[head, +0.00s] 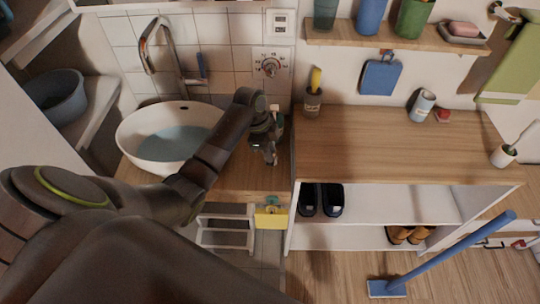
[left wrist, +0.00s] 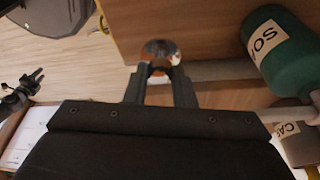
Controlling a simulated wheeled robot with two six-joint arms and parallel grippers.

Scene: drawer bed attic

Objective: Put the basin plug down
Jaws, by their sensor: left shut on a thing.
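The basin plug (left wrist: 160,50) is a shiny round metal piece between the fingertips of my left gripper (left wrist: 160,72) in the left wrist view. In the head view my left gripper (head: 268,150) is over the wooden counter, right of the white basin (head: 127,140). The plug cannot be made out there. The basin holds bluish water. Whether the plug touches the counter (left wrist: 210,30) is unclear. A small dark jointed part at the left of the wrist view looks like my right gripper (left wrist: 22,92); its jaws are too small to read.
A green bottle labelled "SO…" (left wrist: 285,55) stands close to the left gripper. A tap (head: 160,50) rises behind the basin. The wooden top of the shoe shelf (head: 370,145) is mostly clear, with a brush holder (head: 312,102) at its left end.

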